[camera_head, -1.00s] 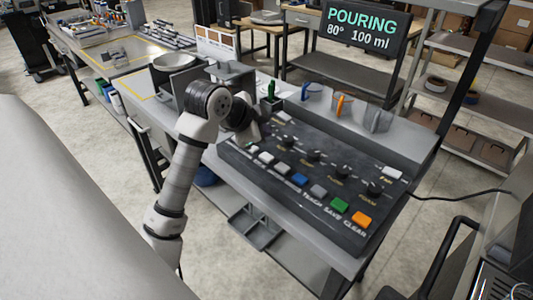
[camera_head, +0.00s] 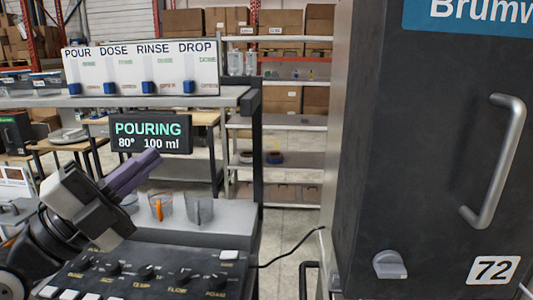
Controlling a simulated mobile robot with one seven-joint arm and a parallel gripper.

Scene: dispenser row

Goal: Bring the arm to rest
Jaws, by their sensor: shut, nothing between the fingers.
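My gripper (camera_head: 146,162) is at the left of the view, with its purple fingers shut and nothing between them. It points up and to the right, above the dark control panel (camera_head: 178,262) and in front of the small clear cups. The lower part of my arm runs out of view at the lower left.
A "POURING 80° 100 ml" display (camera_head: 151,133) hangs close behind my gripper. Cups with an orange handle (camera_head: 160,208) and a grey handle (camera_head: 199,210) stand behind the panel. A switch board (camera_head: 140,68) sits on the upper shelf. A large dark cabinet (camera_head: 430,150) fills the right.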

